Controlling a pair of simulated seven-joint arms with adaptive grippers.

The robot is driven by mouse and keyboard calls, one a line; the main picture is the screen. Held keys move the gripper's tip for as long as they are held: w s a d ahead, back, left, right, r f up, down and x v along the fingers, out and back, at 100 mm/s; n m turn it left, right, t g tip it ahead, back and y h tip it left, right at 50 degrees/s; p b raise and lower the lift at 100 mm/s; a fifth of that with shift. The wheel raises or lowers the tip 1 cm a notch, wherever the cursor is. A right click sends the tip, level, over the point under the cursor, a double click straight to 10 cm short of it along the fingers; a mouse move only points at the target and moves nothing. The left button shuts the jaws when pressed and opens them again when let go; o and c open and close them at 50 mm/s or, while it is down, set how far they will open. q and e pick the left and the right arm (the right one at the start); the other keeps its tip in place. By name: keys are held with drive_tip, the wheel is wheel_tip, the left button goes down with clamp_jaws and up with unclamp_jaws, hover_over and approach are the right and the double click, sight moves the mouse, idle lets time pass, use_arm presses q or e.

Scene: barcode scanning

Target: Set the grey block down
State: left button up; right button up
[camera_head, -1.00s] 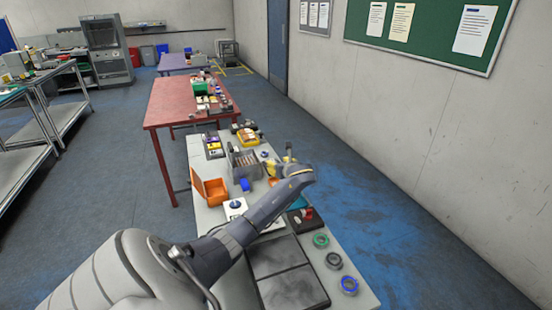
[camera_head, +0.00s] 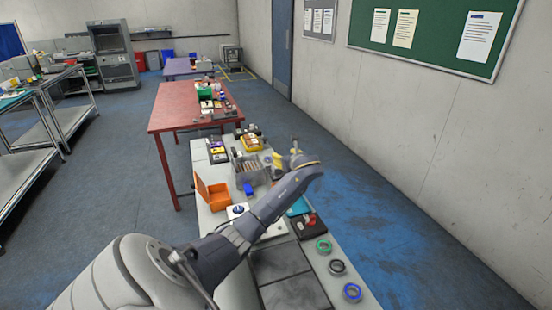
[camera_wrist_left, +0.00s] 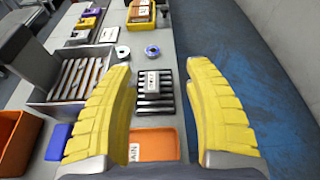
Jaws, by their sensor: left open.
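A dark grey ribbed block (camera_wrist_left: 152,100) with a pale label shows in the left wrist view, between the yellow fingers and beyond an orange plate. It appears to rest on the grey table (camera_wrist_left: 128,60); I see gaps between it and both fingers. My left gripper (camera_wrist_left: 157,68) is open, its fingers spread on either side of the block. In the head view my left gripper (camera_head: 287,160) is over the right side of the table, and the block cannot be made out there. My right gripper is not in view.
A grey slatted bin (camera_wrist_left: 52,113), a blue block (camera_wrist_left: 58,142) and an orange bin (camera_wrist_left: 18,140) stand left of the fingers. Two round spools and a yellow tray (camera_wrist_left: 140,14) lie farther off. Coloured rings (camera_head: 324,246) lie at the near right table edge.

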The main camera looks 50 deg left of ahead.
use_arm(q)
wheel_tip(320, 180, up, 6)
hover_over(276, 169)
drive_tip(key=w+d, duration=0.3)
wheel_tip(276, 169, up, 5)
drive_tip(key=a+n+g+h, duration=0.1)
drive_tip(key=g+h, duration=0.1)
drive_tip(key=h, duration=0.3)
drive_tip(key=s+d+f+m+g+h, duration=0.2)
drive_tip(key=s+d+f+h, duration=0.1)
drive_tip(key=s+f+h, duration=0.1)
drive_tip(key=shift+w+a+r+x, duration=0.1)
drive_tip(key=shift+w+a+x, duration=0.05)
drive_tip(key=shift+x, duration=2.7)
drive_tip(key=shift+w+a+r+x, duration=0.1)
drive_tip(key=shift+a+x, duration=0.1)
drive_tip(key=shift+x, duration=2.65)
drive_tip(key=shift+w+a+x, duration=0.15)
drive_tip(key=shift+x, duration=2.7)
drive_tip(key=shift+c, duration=0.2)
clamp_jaws()
